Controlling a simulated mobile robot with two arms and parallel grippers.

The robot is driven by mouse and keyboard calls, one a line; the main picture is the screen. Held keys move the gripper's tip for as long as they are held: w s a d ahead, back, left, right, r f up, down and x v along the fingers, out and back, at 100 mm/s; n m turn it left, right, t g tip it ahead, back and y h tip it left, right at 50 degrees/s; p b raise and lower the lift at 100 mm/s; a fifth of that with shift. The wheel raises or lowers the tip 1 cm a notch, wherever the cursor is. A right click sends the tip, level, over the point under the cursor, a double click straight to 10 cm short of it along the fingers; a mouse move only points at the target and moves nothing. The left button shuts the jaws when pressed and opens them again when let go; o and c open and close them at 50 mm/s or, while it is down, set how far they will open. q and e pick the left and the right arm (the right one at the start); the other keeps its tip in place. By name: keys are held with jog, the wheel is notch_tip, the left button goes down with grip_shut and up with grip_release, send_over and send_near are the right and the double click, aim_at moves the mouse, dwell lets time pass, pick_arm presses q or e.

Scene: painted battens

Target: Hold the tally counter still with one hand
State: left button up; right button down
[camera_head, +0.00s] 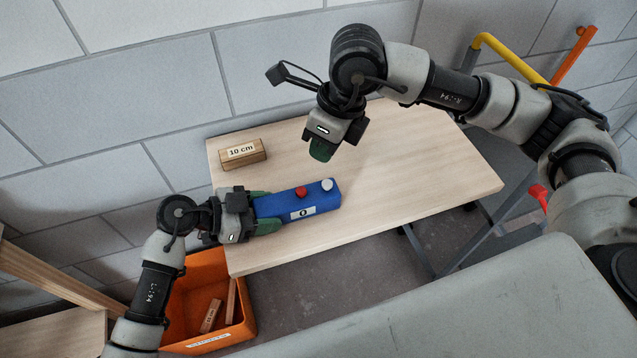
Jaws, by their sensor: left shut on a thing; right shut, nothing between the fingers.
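The tally counter (325,202) is a blue box lying on the wooden table. It has a red button, a white button on top and a small white display reading 0 on its front side. My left gripper (266,212) is shut on its left end, with green fingers on either side. My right gripper (321,151) is shut and empty. It hangs above the table, behind and apart from the counter.
A wooden block labelled "10 cm" (238,154) lies at the table's back left. An orange bin (245,328) with wooden pieces stands below the table's left front. The table top (430,165) is clear on the right. Yellow and orange rails (508,55) stand at the back right.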

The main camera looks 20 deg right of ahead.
aim_at(329, 181)
jog(key=shift+w+d+r+m+t+y, duration=0.1)
jog(key=shift+d+r+m+t+y, duration=0.15)
jog(key=shift+r+m+t+y, duration=0.45)
jog(key=shift+w+d+r+m+t+y, duration=0.1)
jog(key=shift+d+m+t+y, duration=0.3)
jog(key=shift+m+y, duration=0.6)
jog(key=shift+w+d+r+m+t+y, duration=0.15)
jog(key=shift+r+m+t+y, duration=0.2)
jog(key=shift+m+t+y, duration=0.5)
jog(key=shift+f+g, duration=0.1)
jog(key=shift+g, duration=0.15)
jog(key=shift+f, duration=4.35)
jog(key=shift+f, duration=0.15)
jog(key=shift+f, duration=0.25)
